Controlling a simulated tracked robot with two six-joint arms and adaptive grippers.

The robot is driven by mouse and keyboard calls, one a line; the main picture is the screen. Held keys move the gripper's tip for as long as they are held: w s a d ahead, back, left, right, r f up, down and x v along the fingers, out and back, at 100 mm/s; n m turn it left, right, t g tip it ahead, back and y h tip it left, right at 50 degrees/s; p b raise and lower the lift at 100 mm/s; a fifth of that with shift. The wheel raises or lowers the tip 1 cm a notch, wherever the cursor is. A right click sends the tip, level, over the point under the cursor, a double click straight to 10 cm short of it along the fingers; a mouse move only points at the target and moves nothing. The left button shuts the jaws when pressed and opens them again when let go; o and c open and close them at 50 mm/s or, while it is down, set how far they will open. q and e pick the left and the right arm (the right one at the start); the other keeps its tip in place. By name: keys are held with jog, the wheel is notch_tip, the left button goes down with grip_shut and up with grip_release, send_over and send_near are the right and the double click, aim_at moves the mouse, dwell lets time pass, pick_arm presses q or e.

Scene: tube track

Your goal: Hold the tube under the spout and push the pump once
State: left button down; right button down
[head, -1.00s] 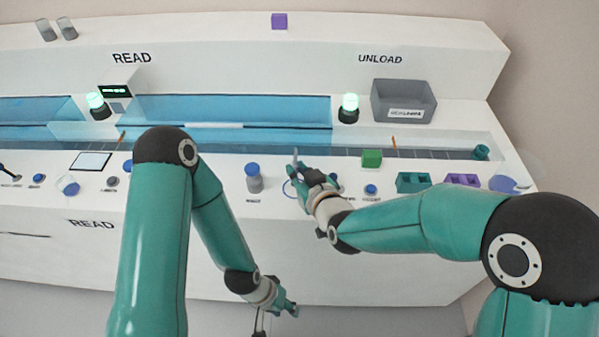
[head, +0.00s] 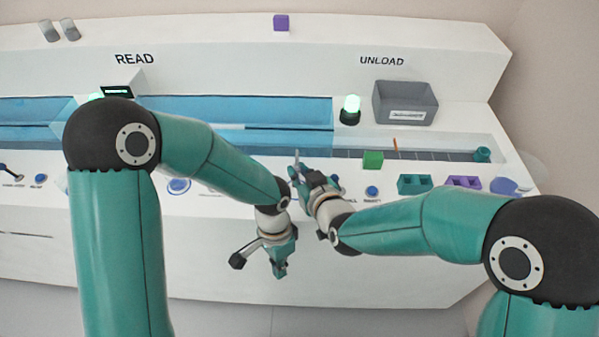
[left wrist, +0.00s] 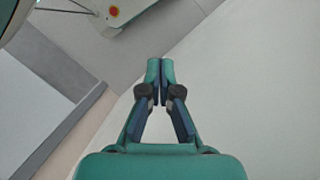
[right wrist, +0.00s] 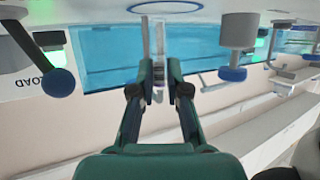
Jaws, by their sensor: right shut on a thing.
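My right gripper (head: 306,178) is shut on a slim, clear, whitish tube (right wrist: 158,45). It holds the tube above the front ledge of the bench, and the tube's tip (head: 296,156) shows in the head view. In the right wrist view, a grey pump-like cylinder with a blue cap (right wrist: 232,73) stands apart, to the right of the tube. A pale rod (right wrist: 214,87) beside the cap could be its spout; I cannot tell. In the head view my left arm hides that cylinder. My left gripper (head: 280,271) is shut and empty, pointing down in front of the bench; its fingertips (left wrist: 160,66) meet.
A green block (head: 372,160), a teal rack (head: 415,184) and a purple rack (head: 464,183) sit right of my right gripper. A grey bin (head: 404,103) and a lit green lamp (head: 350,109) stand behind. The bench's white front face (head: 400,275) is clear.

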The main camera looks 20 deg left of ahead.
pick_arm(q)
jog(key=shift+n+t+y, duration=0.6)
jog(key=shift+n+y, duration=0.1)
jog(key=shift+y, duration=0.2)
jog(key=w+a+r, duration=0.2)
jog(key=w+r, duration=0.1)
jog(key=r, duration=0.2)
jog(key=w+a+r, duration=0.2)
jog(key=w+r, duration=0.2)
jog(key=r, duration=0.2)
jog(key=w+a+r, duration=0.3)
jog(key=r, duration=0.2)
jog(key=shift+w+a+r, duration=0.1)
jog(key=shift+w+r, duration=0.05)
jog(key=shift+r, duration=0.15)
jog(key=w+a+r, duration=0.1)
jog(key=r, duration=0.1)
jog(key=w+a+r+n, duration=0.1)
jog(key=r, duration=0.2)
jog(key=w+a+r+n+t, duration=0.1)
jog(key=r, duration=0.2)
jog(key=shift+w+a+r+h, duration=0.15)
jog(key=shift+w+r+h, duration=0.1)
jog(key=shift+w+h, duration=0.15)
jog(key=shift+f, duration=2.9)
jog(key=shift+f, duration=0.1)
jog(key=shift+f, duration=1.3)
jog(key=shift+r, duration=3.55)
